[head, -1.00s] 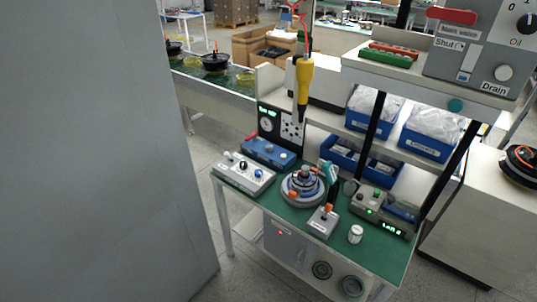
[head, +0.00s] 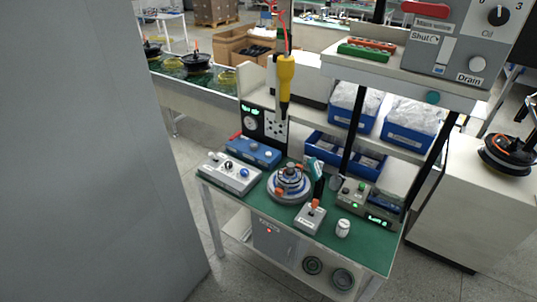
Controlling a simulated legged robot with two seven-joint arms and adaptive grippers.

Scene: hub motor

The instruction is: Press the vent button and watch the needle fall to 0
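Neither of my grippers shows in the head view. A green-topped workbench (head: 265,212) stands ahead. A dark panel at its back left bears a small round dial (head: 250,123) under a green lit display; its needle is too small to read. In front of it sit a blue box (head: 255,151) with knobs and a white control box (head: 229,174) with a blue knob and several small controls. A small grey box (head: 310,217) with an orange-topped part stands at the front. A grey-green box (head: 357,197) with lit green marks is at the right. I cannot tell which control is the vent button.
A hub motor stack (head: 289,186) sits mid-bench, with a white can (head: 343,228) nearer the front. A yellow tool (head: 285,78) hangs above. Blue bins (head: 408,136) and a grey Drain panel (head: 455,68) are at the right. A grey wall surface (head: 80,160) fills the left.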

